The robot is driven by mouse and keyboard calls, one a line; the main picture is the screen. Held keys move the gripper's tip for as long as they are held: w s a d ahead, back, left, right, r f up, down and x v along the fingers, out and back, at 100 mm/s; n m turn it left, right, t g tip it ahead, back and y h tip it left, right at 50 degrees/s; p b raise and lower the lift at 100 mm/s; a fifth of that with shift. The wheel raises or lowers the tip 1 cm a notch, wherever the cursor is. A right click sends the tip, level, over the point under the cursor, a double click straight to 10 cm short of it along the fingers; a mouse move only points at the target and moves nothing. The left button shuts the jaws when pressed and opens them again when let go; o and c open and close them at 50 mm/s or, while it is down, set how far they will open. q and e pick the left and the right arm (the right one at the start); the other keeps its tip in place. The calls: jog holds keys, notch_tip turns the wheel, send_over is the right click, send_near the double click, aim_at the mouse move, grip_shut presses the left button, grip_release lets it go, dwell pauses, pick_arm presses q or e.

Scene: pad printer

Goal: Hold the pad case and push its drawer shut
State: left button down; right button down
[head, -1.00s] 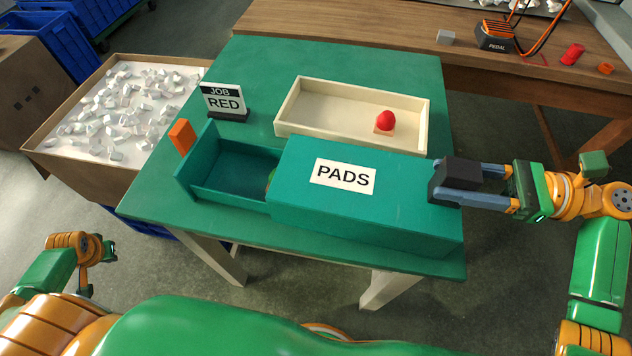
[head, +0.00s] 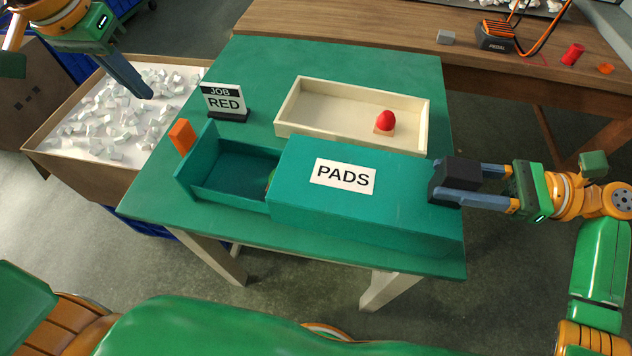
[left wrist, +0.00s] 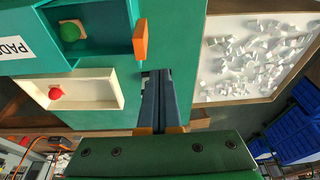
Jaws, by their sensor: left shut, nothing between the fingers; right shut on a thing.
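The teal pad case (head: 400,195), labelled PADS, lies on the green table. Its drawer (head: 232,178) sticks out at the left end, with an orange handle (head: 182,136) on its outer face. In the left wrist view a green pad (left wrist: 72,31) sits inside the drawer (left wrist: 110,22); in the head view only a sliver of it shows. My right gripper (head: 445,182) is shut on the black block (head: 456,178) at the case's right end. My left gripper (head: 145,92) is shut and empty, above the carton at the upper left, apart from the orange handle (left wrist: 140,40).
A cream tray (head: 290,103) with a red pad (head: 386,121) stands behind the case. A JOB RED sign (head: 224,101) stands behind the drawer. A carton (head: 90,172) of white pieces is left of the table. The wooden bench (head: 400,40) holds a pedal (head: 495,38).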

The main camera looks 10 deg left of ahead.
pick_arm(q)
notch_tip(320, 180, down, 9)
dwell(0.4)
jog(key=shift+d, duration=0.1)
dwell(1.7)
jog(key=shift+d, duration=8.15)
notch_tip(320, 180, up, 7)
jog(key=a, duration=0.1)
jog(key=shift+s+a, duration=0.15)
jog(key=shift+s, duration=0.3)
jog(key=shift+r, duration=0.1)
